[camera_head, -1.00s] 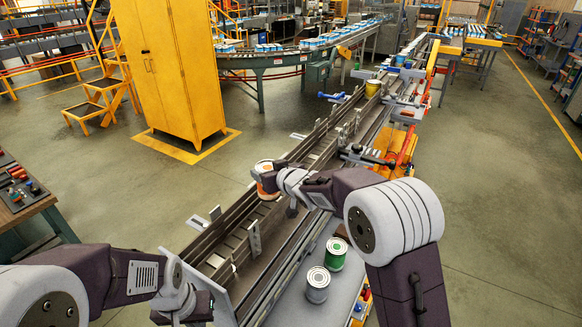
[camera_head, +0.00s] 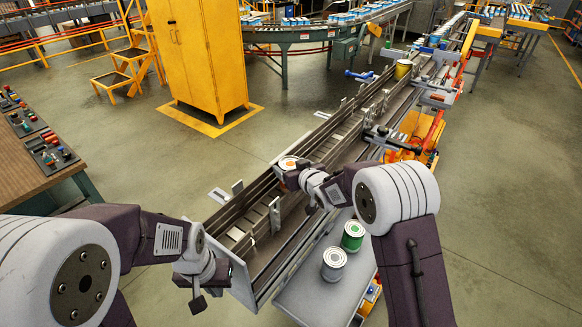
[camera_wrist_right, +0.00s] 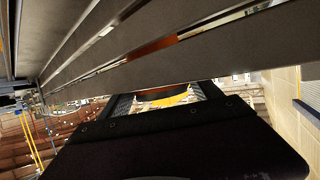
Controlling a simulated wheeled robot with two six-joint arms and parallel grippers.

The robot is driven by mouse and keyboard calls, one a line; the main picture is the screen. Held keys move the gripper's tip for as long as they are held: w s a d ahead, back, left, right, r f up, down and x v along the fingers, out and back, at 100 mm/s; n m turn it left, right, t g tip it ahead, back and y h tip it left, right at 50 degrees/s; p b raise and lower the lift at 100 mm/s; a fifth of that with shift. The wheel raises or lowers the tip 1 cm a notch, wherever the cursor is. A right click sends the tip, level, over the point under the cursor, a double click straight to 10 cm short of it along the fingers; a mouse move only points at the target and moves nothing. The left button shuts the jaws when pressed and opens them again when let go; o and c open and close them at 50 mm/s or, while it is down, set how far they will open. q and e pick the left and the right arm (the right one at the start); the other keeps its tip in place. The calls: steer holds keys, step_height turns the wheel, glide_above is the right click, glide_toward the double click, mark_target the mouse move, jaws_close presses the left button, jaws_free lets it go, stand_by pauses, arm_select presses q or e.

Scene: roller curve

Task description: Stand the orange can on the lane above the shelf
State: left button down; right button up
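The orange can (camera_head: 288,163) has a pale top with an orange centre. It is at the left rails of the long lane (camera_head: 290,222), and its lower part is hidden. My right gripper (camera_head: 291,178) reaches over the lane from the right and is shut on the can. In the right wrist view, a strip of the orange can (camera_wrist_right: 162,93) shows between the two dark fingers, below the lane's rails (camera_wrist_right: 200,62). I cannot tell whether the can touches the lane bed. The grey shelf (camera_head: 310,298) is beside and below the lane. My left gripper (camera_head: 198,298) is near the lane's near end, apart from the can.
A silver can (camera_head: 333,264) and a green can (camera_head: 353,236) stand on the shelf. A yellow can (camera_head: 403,70) stands farther up the lane. Upright metal plates (camera_head: 275,214) rise along the lane. A yellow cabinet (camera_head: 205,55) and a tool table (camera_head: 35,165) stand left, with open floor between.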

steer(key=shift+s, duration=0.1)
steer(key=shift+r, duration=0.25)
steer(key=shift+s+d, duration=0.15)
steer(key=b+v, duration=0.3)
steer(key=v, duration=0.8)
steer(key=shift+s+b, duration=0.25)
steer(key=shift+b, duration=0.05)
steer(key=shift+r, duration=0.15)
steer(key=s+d+f+m+g+h, duration=0.4)
steer(key=s+d+f+g+h, duration=0.25)
steer(key=s+d+f, duration=0.7)
steer(key=s+f+m+g+y, duration=0.1)
steer(key=s+f+g, duration=0.2)
steer(key=s, duration=0.8)
steer(key=shift+f+g, duration=0.2)
steer(key=shift+g, duration=0.65)
